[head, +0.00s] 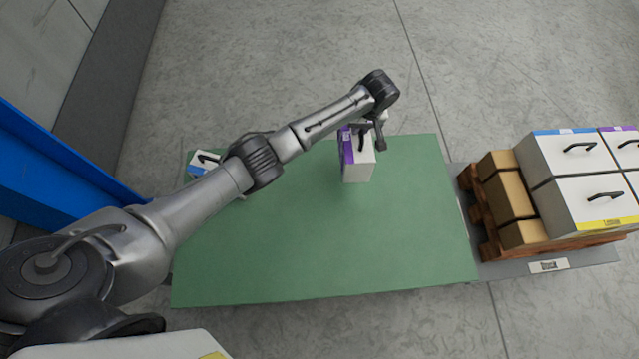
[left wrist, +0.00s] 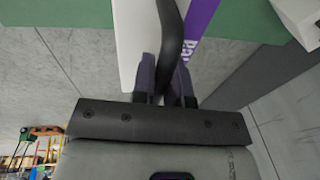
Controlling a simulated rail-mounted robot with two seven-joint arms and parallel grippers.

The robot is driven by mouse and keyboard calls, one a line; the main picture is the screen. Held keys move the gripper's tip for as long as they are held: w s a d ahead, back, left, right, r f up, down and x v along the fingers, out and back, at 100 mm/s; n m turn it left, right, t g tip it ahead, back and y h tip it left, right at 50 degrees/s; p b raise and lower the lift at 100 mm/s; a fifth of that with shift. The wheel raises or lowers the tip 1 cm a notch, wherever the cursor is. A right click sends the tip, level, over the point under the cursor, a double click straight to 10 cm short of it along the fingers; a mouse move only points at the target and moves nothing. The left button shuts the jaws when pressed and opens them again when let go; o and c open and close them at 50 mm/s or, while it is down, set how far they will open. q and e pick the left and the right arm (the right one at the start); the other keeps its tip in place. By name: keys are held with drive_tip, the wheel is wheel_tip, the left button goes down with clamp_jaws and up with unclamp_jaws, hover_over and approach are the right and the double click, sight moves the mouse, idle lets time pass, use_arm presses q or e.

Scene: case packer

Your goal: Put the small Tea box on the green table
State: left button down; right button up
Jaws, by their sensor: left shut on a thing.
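A small white box with a purple band and a black handle (head: 357,172) is over the middle-back part of the green table (head: 330,250). Its label is not readable enough to tell whether it is the Tea box. My left gripper (head: 378,135) is shut on its black handle. In the left wrist view the handle (left wrist: 171,35) passes between the two fingers (left wrist: 165,88). I cannot tell whether the box's base touches the table. Another small white box with a blue band (head: 203,160) is at the table's back left corner, partly behind my left arm. My right gripper is out of view.
A wooden pallet (head: 490,240) right of the table bears brown cartons (head: 508,190) and white handled boxes (head: 565,160) with blue, purple and yellow bands. A blue structure (head: 60,180) stands at the left. The table's front and right are clear.

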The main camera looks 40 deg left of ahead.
use_arm(q)
drive_tip(key=s+a+f+b, duration=0.1)
drive_tip(key=s+a+f, duration=0.7)
drive_tip(key=f, duration=0.3)
drive_tip(key=shift+s+a+f+b, duration=0.15)
drive_tip(key=shift+s+f+b, duration=0.1)
drive_tip(key=shift+b, duration=0.05)
drive_tip(key=shift+f, duration=0.2)
drive_tip(key=c, duration=1.1)
unclamp_jaws()
drive_tip(key=r+p, duration=0.1)
drive_tip(key=r, duration=0.3)
drive_tip(key=d+r+p, duration=0.1)
drive_tip(key=r, duration=0.3)
drive_tip(key=d+r+p, duration=0.1)
drive_tip(key=r, duration=0.3)
drive_tip(key=shift+w, duration=0.2)
